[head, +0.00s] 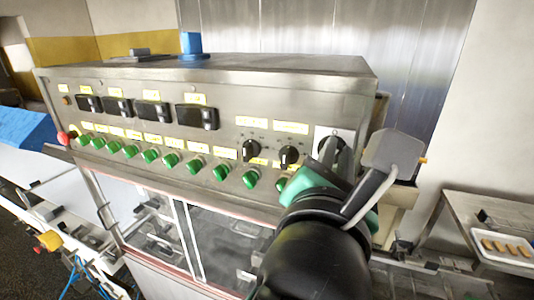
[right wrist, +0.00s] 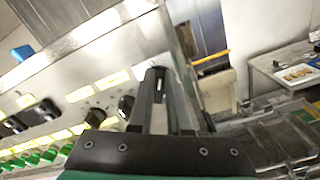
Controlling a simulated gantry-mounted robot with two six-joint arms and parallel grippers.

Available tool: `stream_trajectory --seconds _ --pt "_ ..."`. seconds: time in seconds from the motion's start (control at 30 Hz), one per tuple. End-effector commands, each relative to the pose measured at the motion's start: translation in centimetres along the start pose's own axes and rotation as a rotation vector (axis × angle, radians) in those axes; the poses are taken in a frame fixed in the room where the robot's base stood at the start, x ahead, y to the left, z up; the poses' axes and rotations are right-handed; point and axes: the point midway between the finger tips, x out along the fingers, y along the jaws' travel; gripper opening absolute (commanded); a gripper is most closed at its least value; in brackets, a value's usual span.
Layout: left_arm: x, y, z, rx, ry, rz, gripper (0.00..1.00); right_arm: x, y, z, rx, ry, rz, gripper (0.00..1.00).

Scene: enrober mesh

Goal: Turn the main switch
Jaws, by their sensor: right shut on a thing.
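The main switch (right wrist: 157,73) is a dark knob at the right end of the steel control panel (head: 222,148). Its white backing plate (head: 345,133) shows in the head view, where the knob itself is mostly hidden by my fingers. My right gripper (head: 331,150) is at the switch, its fingers shut on the knob. The right wrist view also shows both fingers of my right gripper (right wrist: 158,86) closed around the knob, one on either side. How far the knob is turned is hard to tell. My left gripper is not in view.
Two black selector knobs (head: 251,151) sit just left of the switch, above a row of green buttons (head: 171,160). A red button (head: 64,138) is at the panel's left end. A side table (head: 490,215) with a white food tray (head: 505,249) stands at the right.

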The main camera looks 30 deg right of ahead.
Motion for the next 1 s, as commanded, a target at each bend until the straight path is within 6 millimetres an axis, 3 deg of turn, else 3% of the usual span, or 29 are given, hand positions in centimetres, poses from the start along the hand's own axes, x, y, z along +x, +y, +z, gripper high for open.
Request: stream_trajectory --seconds 1.0 --pt "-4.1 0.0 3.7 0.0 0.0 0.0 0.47 0.0 -1.6 -0.8 0.922 -0.001 0.0 0.0"
